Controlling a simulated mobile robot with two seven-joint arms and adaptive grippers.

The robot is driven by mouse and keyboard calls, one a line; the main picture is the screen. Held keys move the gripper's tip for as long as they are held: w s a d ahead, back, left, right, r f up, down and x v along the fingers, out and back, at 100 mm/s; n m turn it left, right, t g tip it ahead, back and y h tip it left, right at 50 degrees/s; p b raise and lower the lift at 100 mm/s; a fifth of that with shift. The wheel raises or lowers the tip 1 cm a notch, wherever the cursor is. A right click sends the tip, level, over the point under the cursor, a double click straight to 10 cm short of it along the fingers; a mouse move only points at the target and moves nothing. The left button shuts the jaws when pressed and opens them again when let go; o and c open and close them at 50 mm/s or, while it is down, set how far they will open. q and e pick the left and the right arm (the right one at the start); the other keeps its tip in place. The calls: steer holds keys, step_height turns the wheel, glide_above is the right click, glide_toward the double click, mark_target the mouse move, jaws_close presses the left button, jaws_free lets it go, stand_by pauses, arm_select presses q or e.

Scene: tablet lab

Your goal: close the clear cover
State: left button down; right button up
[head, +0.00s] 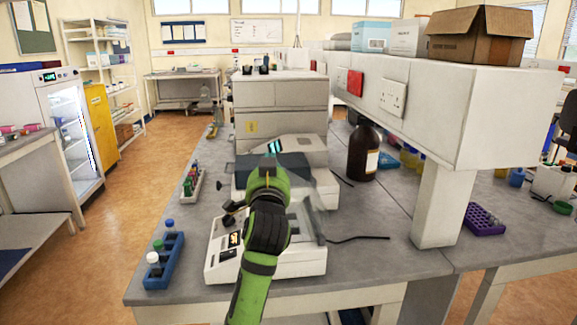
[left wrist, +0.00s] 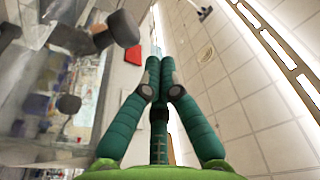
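A white bench instrument (head: 223,262) with a small lit display stands on the grey bench in the head view. Its clear cover (head: 308,188) appears as a faint see-through shape rising above the instrument's back, tilted up and open; my arm hides part of it. My left gripper (head: 273,147) is in front of the cover in the head view, pointing away; I cannot tell whether it touches it. In the left wrist view the green fingers (left wrist: 159,68) are together with nothing visible between them. My right gripper is not in view.
A larger grey-white machine (head: 282,105) stands behind. A blue rack with bottles (head: 164,262) is at the left bench edge. A brown bottle (head: 364,152) and a white shelf pillar (head: 441,205) stand to the right. Bench in front right is clear, except a black cable.

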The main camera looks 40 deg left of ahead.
arm_select(q)
steer(key=s+a+f+n+b, duration=0.4)
steer(key=s+f, duration=0.1)
steer(key=f, duration=0.4)
steer(key=shift+s+a+g+y, duration=0.3)
steer(key=shift+a+y, duration=0.1)
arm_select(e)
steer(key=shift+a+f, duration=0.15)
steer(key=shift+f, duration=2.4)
arm_select(q)
steer(key=shift+r, duration=0.15)
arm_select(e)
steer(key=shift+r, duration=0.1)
arm_select(q)
step_height(320, 180, up, 4)
steer(key=p, duration=0.4)
steer(key=b+v, duration=0.2)
steer(key=v, duration=0.7)
steer(key=shift+d+f, duration=0.15)
steer(key=shift+f, duration=0.15)
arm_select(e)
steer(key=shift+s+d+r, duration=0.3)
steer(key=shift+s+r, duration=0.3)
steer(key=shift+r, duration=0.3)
arm_select(q)
steer(key=shift+s, duration=0.1)
